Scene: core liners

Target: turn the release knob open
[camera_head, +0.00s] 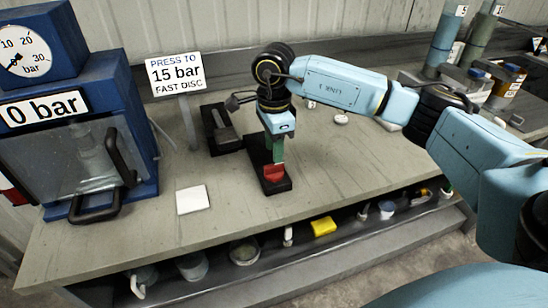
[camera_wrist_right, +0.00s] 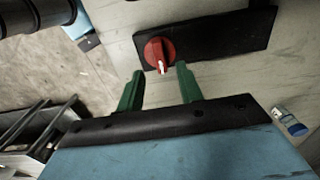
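The release knob (camera_head: 273,173) is red and sits on a black base plate (camera_head: 252,150) on the bench. In the right wrist view the knob (camera_wrist_right: 158,52) is round with a white pointer mark, on the black plate (camera_wrist_right: 225,36). My right gripper (camera_head: 276,160) is just above the knob in the head view. In the wrist view its two green fingers (camera_wrist_right: 158,82) are apart with nothing between them, and the knob lies just beyond their tips. My left gripper is not in view.
A blue press (camera_head: 75,110) with a gauge and a "0 bar" label stands at the left. A sign (camera_head: 176,75) reads "PRESS TO 15 bar FAST DISC". A black lever block (camera_head: 222,128) is left of the knob plate. A white square (camera_head: 193,199) lies on the bench (camera_head: 150,235).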

